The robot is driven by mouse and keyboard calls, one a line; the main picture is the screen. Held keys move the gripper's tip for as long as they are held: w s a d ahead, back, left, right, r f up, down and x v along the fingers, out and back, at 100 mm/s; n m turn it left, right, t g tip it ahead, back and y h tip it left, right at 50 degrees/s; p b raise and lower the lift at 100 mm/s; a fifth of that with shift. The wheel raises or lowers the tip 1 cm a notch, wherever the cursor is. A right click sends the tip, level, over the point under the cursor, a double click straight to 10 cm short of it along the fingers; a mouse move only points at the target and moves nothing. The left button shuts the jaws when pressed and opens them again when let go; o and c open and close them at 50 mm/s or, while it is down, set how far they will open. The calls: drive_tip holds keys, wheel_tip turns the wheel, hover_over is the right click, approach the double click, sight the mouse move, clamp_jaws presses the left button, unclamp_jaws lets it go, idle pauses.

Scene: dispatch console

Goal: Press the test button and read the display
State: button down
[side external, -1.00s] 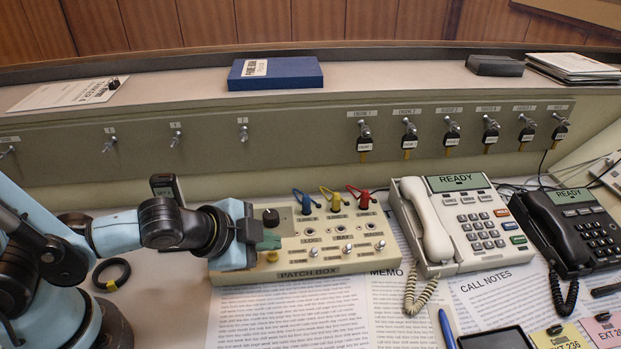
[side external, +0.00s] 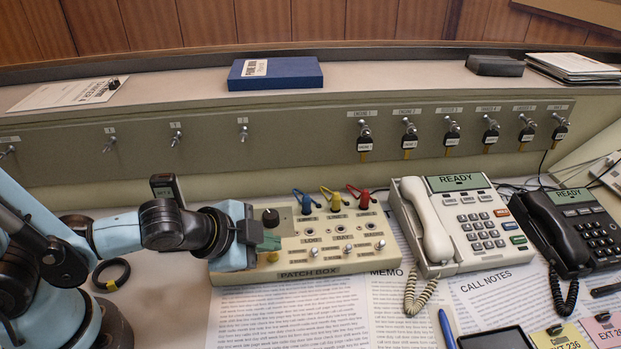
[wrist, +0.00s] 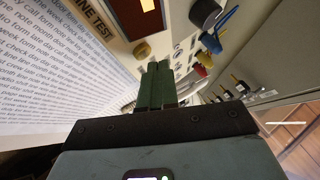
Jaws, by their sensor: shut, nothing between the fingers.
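The patch box (side external: 330,262) is a cream panel on the desk with a gold button (side external: 272,257) near its front left. My gripper (side external: 268,242) is at the box's left end, its green fingertips just behind the button in the side view. In the wrist view the green fingers (wrist: 157,68) are shut and empty, and the gold button (wrist: 141,49) is just beyond their tips, slightly left. I cannot tell whether they touch the box. A dark red display (wrist: 130,17) shows a bright pale lit patch, cut off by the top edge and unreadable. My gripper hides it in the side view.
A black knob (side external: 270,217) and blue, yellow and red plugs (side external: 333,200) stand along the box's back. Toggle switches line its front. A white phone (side external: 430,235) stands close to its right. Printed sheets (side external: 290,310) lie in front, and a black ring (side external: 111,275) lies left.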

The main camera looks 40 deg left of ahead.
sight(268, 259)
drive_tip(key=shift+f, duration=0.25)
drive_tip(key=shift+r, duration=0.15)
idle(0.3)
drive_tip(key=shift+r, duration=0.25)
drive_tip(key=shift+r, duration=2.5)
drive_tip(key=s+a+r+n+g+y, duration=0.1)
drive_tip(key=a+r+n+g, duration=0.1)
drive_tip(key=a+n, duration=0.8)
drive_tip(key=shift+a+r+n, duration=0.4)
drive_tip(key=shift+a+r, duration=0.25)
drive_tip(key=shift+r, duration=0.05)
